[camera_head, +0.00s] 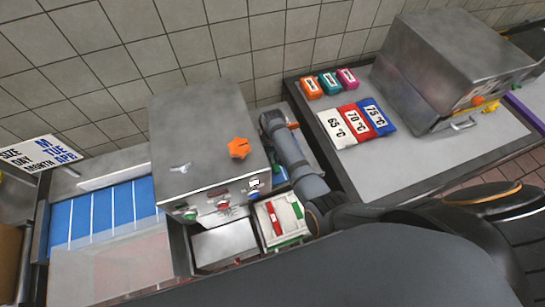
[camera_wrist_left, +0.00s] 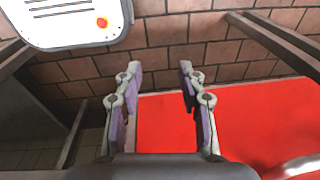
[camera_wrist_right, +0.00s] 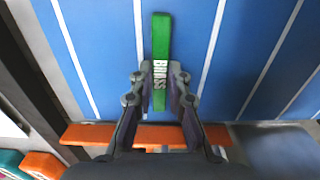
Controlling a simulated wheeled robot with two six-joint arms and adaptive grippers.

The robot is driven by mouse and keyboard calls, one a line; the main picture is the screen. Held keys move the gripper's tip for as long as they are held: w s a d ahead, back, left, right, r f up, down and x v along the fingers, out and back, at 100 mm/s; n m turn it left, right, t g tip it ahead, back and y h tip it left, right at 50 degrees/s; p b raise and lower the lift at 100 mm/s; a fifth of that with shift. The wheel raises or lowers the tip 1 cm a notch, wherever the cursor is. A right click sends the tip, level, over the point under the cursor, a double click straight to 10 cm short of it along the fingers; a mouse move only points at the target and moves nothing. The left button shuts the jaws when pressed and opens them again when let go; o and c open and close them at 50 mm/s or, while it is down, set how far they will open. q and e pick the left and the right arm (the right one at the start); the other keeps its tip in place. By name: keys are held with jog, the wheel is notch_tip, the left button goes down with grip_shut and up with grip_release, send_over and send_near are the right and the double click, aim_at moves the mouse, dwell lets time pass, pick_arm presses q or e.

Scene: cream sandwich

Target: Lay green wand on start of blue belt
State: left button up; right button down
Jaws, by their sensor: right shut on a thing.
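In the right wrist view my right gripper (camera_wrist_right: 160,95) is shut on the green wand (camera_wrist_right: 161,40), a flat bar with a white printed label. The wand points away from me over the blue belt (camera_wrist_right: 100,45), roughly along its white lines. Whether it touches the belt I cannot tell. In the head view my right arm reaches behind the grey machine's right side, and its fingers and the wand are hidden. The blue belt (camera_head: 62,222) shows there left of the machine. My left gripper (camera_wrist_left: 160,95) is open and empty, facing a red surface (camera_wrist_left: 270,115).
The grey machine (camera_head: 205,130) with an orange knob stands over the belt. A white tray (camera_head: 265,222) with red and green pieces is close to my right arm. A metal box (camera_head: 430,80) and temperature cards (camera_head: 355,120) lie right. An orange bar (camera_wrist_right: 90,134) edges the belt.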

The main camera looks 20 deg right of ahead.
jog(key=c, duration=1.2)
grip_release()
jog(key=shift+r, duration=3.75)
